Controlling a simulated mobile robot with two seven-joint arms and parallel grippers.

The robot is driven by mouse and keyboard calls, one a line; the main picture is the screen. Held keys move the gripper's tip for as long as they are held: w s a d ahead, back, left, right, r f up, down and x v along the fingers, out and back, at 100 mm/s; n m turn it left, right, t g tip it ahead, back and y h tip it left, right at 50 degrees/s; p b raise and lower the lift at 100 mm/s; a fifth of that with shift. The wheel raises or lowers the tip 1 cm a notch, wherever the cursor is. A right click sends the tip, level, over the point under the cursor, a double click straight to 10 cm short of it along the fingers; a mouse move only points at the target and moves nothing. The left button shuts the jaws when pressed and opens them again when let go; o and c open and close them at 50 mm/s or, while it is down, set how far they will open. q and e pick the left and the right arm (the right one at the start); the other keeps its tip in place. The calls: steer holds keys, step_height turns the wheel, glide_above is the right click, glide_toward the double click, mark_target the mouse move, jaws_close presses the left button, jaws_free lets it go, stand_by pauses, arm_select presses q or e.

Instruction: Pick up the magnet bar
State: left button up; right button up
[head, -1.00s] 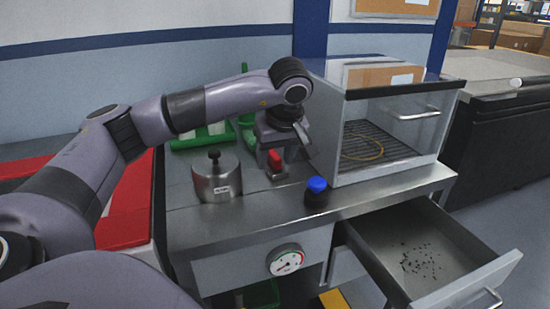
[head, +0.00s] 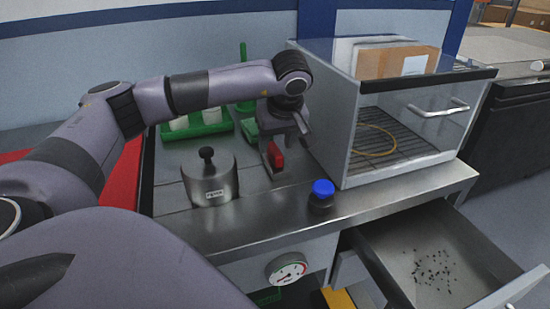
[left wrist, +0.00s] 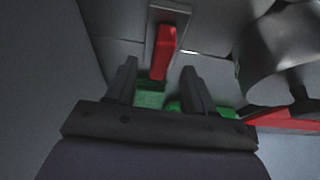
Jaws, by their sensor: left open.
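The magnet bar, which I take to be the red-handled bar with a grey metal base (head: 275,156), lies on the steel bench between the lidded metal pot and the glass-fronted case. My left gripper (head: 284,138) is open and empty, pointing down just above and behind it. In the left wrist view the red handle (left wrist: 163,50) lies ahead of and partly between the two open fingers (left wrist: 158,66), apart from them as far as I can see. My right gripper is not in view.
A metal pot with a black knob (head: 209,180) stands left of the bar. A blue-topped black object (head: 322,194) stands near the front edge. The glass-fronted case (head: 420,125) is close on the right. A green rack (head: 207,125) is behind. An open drawer (head: 435,235) holds dark specks.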

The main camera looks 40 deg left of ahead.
mark_target(275, 149)
arm_select(q)
steer(key=x, duration=0.3)
steer(key=shift+f, duration=0.15)
steer(key=c, duration=0.9)
steer(key=shift+r+p, duration=0.9)
steer(key=shift+r, duration=9.2)
steer(key=o, duration=0.5)
steer(key=shift+c, duration=0.8)
